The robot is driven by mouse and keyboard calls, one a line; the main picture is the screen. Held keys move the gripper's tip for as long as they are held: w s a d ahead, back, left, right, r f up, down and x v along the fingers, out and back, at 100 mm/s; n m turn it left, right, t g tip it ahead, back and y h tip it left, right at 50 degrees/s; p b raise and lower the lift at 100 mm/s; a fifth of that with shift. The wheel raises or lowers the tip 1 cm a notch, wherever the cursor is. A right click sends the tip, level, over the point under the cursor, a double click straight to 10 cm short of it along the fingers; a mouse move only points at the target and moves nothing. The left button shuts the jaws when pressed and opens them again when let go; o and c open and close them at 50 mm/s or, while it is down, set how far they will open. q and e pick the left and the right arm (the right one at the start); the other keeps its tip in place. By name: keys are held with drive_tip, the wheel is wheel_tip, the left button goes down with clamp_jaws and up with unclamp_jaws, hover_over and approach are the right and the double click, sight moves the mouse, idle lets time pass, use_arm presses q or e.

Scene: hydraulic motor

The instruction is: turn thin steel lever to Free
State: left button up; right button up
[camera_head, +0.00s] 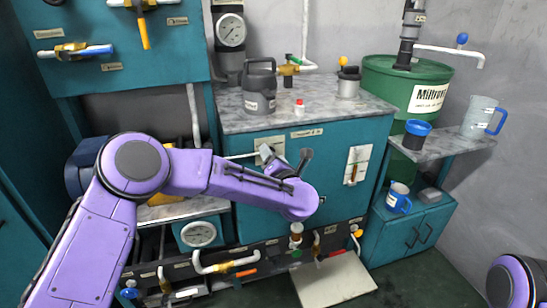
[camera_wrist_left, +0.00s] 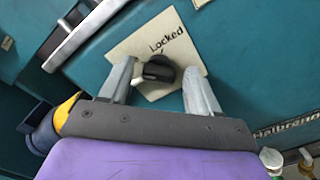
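In the left wrist view a pale plate (camera_wrist_left: 185,45) marked "Locked" is fixed to the teal cabinet. On it is a dark, rounded turning part (camera_wrist_left: 158,68) with a small grey end; I cannot make out a long thin lever there. My left gripper (camera_wrist_left: 160,85) is open, with one finger on each side of this part. A gap shows beside the right finger; contact on the left is unclear. In the head view my left gripper (camera_head: 285,155) is at the cabinet front and covers much of the plate (camera_head: 272,144). My right gripper is out of view.
A silver bar (camera_wrist_left: 85,35) lies up and left of the plate in the wrist view. A second pale plate with a small handle (camera_head: 356,165) is to the right on the cabinet. A jug (camera_head: 260,88) and a red-capped bottle (camera_head: 299,107) stand on the countertop (camera_head: 235,118).

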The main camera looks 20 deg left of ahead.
use_arm(q)
drive_tip(key=v, duration=1)
drive_tip(key=shift+s+d, duration=0.2)
